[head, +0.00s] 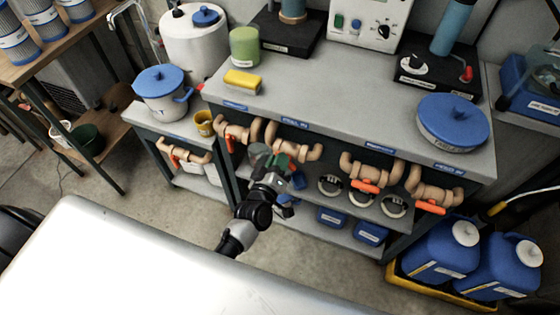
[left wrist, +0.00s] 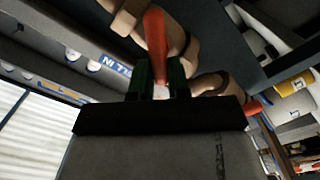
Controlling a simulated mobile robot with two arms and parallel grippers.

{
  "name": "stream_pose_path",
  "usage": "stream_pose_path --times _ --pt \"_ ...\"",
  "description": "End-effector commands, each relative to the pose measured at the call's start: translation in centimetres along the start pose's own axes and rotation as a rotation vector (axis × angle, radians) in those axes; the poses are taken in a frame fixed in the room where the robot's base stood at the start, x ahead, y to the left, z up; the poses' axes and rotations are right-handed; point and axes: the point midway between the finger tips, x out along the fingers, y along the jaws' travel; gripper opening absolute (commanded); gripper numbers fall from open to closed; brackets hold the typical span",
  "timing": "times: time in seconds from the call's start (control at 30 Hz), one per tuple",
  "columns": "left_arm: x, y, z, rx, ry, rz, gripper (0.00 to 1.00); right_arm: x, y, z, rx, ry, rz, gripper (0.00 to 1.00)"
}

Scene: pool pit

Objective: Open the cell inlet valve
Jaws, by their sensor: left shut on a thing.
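A row of tan pipe valves with orange lever handles runs along the front of the grey bench (head: 330,112). My left gripper (head: 277,168) is at the valve (head: 303,152) below a blue label (head: 294,125) that seems to read CELL IN. In the left wrist view, the green fingers of my left gripper (left wrist: 160,78) are shut on the orange handle (left wrist: 155,35), which extends from the tan pipe body (left wrist: 122,18). In the head view the gripper hides most of this handle. My right gripper is not in view.
Neighbouring valves have orange handles at the left (head: 229,143) and right (head: 365,187). Blue tubs (head: 370,233) stand on the lower shelf. Blue jugs (head: 440,250) stand in a yellow tray at the right. Clear floor (head: 150,195) lies left of the bench.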

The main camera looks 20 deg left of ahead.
Motion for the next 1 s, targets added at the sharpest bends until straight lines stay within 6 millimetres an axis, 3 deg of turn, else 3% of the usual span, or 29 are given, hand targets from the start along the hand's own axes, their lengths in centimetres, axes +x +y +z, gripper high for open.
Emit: stream_pose_path --times 0.6,1.0 --pt "0.0 -1.1 0.5 -0.551 -0.002 -0.001 0.0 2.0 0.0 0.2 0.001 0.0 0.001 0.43" --pt "0.0 -1.4 0.6 -0.739 -0.002 -0.001 0.0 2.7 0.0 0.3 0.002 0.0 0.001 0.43"
